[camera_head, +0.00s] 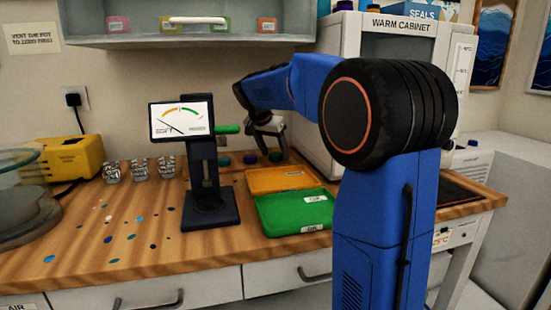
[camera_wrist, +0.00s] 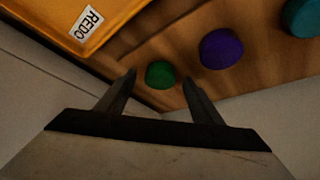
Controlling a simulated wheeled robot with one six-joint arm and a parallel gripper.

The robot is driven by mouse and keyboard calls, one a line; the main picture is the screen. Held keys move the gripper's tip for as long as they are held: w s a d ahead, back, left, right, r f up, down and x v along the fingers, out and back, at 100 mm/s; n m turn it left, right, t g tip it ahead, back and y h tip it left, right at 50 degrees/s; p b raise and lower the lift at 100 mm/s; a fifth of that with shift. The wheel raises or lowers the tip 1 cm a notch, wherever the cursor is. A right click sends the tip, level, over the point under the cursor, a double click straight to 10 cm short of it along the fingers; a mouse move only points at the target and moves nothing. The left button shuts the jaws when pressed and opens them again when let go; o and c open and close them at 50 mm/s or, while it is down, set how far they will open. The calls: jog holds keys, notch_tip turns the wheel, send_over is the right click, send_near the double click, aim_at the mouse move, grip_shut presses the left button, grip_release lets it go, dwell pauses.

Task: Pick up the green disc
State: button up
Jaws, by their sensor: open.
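The green disc (camera_wrist: 160,74) lies on the wooden bench. In the wrist view it shows between the two fingertips of my gripper (camera_wrist: 158,82), which is open and empty. I cannot tell how far the fingertips are above the disc. In the head view my gripper (camera_head: 270,138) is over the back of the bench, above the right end of a row of discs. The green disc (camera_head: 275,157) is small there and close below the fingers.
A purple disc (camera_wrist: 221,48) and a teal disc (camera_wrist: 300,17) lie beside the green one. An orange tray (camera_wrist: 130,12) labelled REDO is close by, with a green tray (camera_head: 268,222) in front. A gauge stand (camera_head: 205,190) stands left. The white cabinet (camera_head: 335,60) is close right.

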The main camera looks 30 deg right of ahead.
jog(key=c, duration=1.1)
jog(key=shift+c, duration=0.2)
